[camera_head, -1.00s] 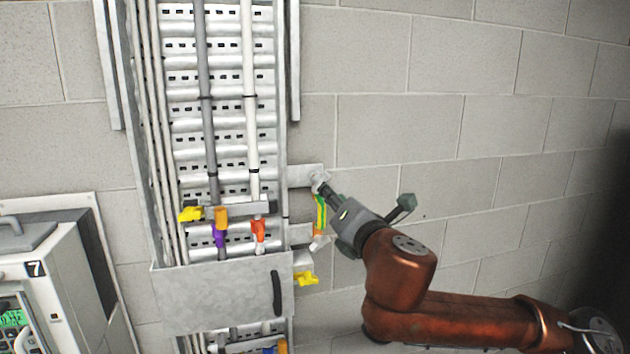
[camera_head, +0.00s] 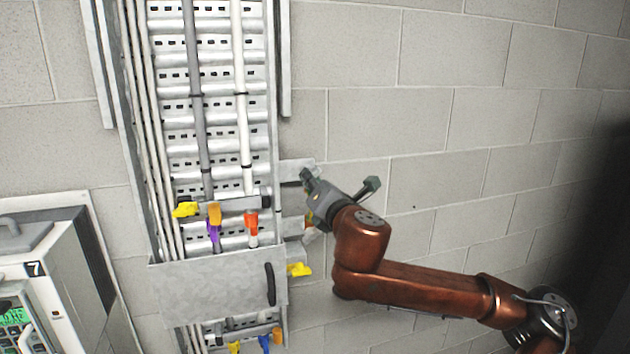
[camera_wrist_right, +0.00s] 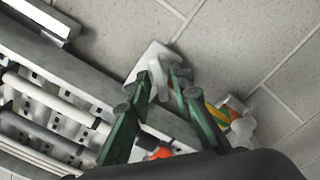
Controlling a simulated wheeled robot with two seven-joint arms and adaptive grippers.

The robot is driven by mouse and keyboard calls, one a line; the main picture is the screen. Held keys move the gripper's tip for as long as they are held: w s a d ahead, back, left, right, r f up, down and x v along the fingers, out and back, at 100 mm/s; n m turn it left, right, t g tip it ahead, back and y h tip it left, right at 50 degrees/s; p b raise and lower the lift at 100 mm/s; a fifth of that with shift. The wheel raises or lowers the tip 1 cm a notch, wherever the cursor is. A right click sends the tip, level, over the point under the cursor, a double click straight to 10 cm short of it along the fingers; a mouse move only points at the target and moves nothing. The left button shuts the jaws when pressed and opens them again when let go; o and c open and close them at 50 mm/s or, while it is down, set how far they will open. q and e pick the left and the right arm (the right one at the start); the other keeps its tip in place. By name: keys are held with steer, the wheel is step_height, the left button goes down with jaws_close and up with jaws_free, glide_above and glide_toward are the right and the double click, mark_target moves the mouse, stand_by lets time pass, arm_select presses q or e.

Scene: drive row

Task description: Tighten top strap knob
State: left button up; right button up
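A yellow knob (camera_head: 185,209) sits at the left end of a grey strap bar (camera_head: 238,204) across the cable ladder. A second yellow knob (camera_head: 299,269) sticks out lower down, right of the metal cover plate. My right gripper (camera_head: 307,177) is in front of the upper side bracket, right of the ladder and apart from both knobs. In the right wrist view its green fingers (camera_wrist_right: 158,100) stand apart with no knob seen between them. A pale bracket (camera_wrist_right: 152,66) shows beyond them. My left gripper is not in view.
The ladder rail (camera_head: 273,120) runs vertically beside my gripper. A cover plate (camera_head: 215,290) with a black handle is below. A green-yellow wire (camera_wrist_right: 218,116) is close to the fingers. A white instrument case (camera_head: 50,270) stands at left. The block wall at right is clear.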

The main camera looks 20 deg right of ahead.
jaws_close()
steer(key=shift+d, duration=0.2)
steer(key=shift+a, duration=0.15)
steer(key=shift+f+m+b, duration=0.1)
steer(key=shift+m+b, duration=0.75)
steer(key=shift+m, duration=0.65)
steer(key=m+b, duration=0.3)
steer(key=m, duration=0.3)
steer(key=m+b, duration=0.3)
steer(key=m, duration=0.3)
steer(key=shift+a+m, duration=0.1)
steer(key=shift+m, duration=0.2)
arm_select(q)
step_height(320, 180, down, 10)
steer(key=b, duration=0.2)
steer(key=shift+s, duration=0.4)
arm_select(e)
steer(key=shift+w+f+m, duration=0.1)
steer(key=shift+m, duration=2)
